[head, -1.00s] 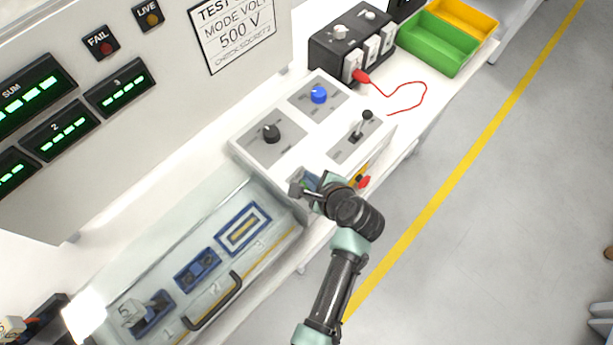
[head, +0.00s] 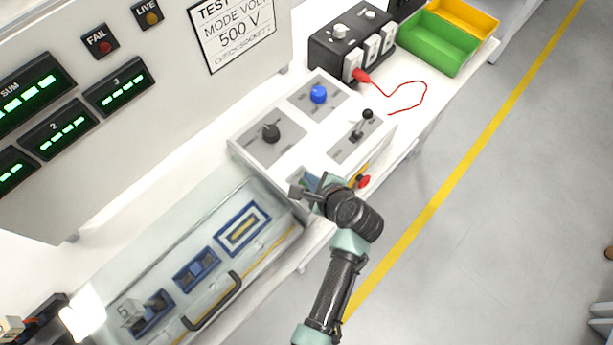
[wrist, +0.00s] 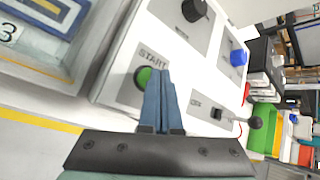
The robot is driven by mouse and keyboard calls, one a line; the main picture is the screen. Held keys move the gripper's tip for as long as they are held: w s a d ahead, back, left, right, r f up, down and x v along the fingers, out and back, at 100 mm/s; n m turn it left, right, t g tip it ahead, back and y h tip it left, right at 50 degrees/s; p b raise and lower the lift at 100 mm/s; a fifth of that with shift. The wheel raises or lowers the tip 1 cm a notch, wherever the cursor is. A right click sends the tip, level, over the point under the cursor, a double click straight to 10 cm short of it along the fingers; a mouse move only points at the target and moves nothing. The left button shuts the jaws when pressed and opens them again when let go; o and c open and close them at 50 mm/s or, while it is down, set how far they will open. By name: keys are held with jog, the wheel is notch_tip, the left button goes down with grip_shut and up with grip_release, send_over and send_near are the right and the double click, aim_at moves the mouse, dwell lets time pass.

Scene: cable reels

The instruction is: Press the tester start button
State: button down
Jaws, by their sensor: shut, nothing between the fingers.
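The green start button (wrist: 143,77) sits on a grey plate marked START on the white control box (head: 300,137). In the wrist view, the blue fingers of my gripper (wrist: 160,80) are shut and empty, with their tips over the right side of the button. I cannot tell whether they touch it. In the head view my gripper (head: 308,184) is at the front corner of the control box, and my wrist hides the button there.
A black knob (head: 271,133), a blue knob (head: 319,94) and a lever (head: 362,124) stand on the same box. A red button (head: 363,181) is on its front side. A clear-covered fixture (head: 262,262) with a black handle lies to the left.

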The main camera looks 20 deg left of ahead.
jog(key=shift+f, duration=0.4)
dwell(0.6)
dwell(0.3)
jog(key=shift+r+p, duration=0.75)
jog(key=shift+r, duration=0.1)
notch_tip(320, 180, up, 5)
jog(key=p, duration=0.5)
dwell(0.7)
